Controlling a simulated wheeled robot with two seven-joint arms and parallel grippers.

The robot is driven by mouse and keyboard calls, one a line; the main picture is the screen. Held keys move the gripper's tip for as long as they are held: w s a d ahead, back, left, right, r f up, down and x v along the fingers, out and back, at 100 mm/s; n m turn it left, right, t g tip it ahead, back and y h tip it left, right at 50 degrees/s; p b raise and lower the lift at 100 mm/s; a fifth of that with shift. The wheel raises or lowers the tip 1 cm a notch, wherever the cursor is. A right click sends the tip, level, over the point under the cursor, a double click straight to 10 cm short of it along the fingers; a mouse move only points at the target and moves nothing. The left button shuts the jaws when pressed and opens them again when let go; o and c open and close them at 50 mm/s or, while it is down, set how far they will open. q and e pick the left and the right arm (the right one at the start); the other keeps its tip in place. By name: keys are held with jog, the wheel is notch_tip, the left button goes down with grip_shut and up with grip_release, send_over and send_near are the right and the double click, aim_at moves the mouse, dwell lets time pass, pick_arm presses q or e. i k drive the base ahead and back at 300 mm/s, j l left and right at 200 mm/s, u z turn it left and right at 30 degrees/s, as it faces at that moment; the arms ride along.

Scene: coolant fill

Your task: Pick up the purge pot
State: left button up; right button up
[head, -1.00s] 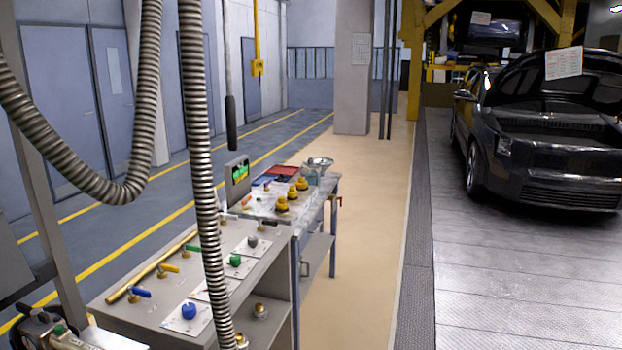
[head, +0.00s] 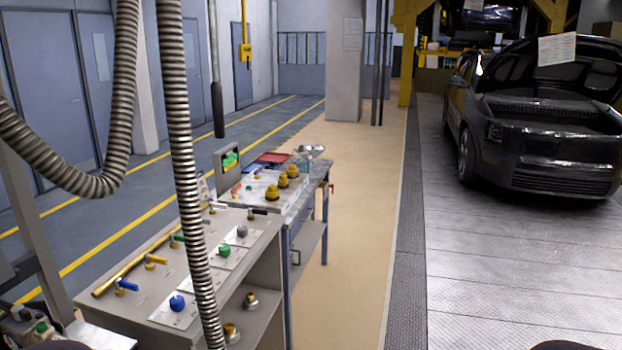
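I cannot tell for certain which thing is the purge pot. A small shiny silver bowl-like vessel (head: 312,149) is at the far end of the farther bench, beside a pale clear-looking container (head: 303,164); it is too small to make out well. Several yellow caps or fittings (head: 272,192) stand in a row on the same bench. Neither of my grippers shows in the head view. Only dark rounded shapes, perhaps parts of my arms, cut the bottom edge.
A grey valve cabinet (head: 205,250) with coloured knobs stands nearest, left of centre. A ribbed hose (head: 175,110) hangs in front of it. A dark car (head: 545,120) with its hood up is at right. The tan floor lane (head: 345,250) is clear.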

aim_at(301, 157)
jog(key=i+z, duration=0.4)
jog(key=i, duration=2.5)
jog(key=i+u, duration=0.15)
jog(key=i, duration=0.35)
jog(key=i+l+u, duration=0.15)
jog(key=i, duration=0.3)
jog(key=i+l+u, duration=0.2)
jog(key=i, duration=0.25)
jog(key=i+l+u, duration=0.15)
jog(key=i, duration=0.3)
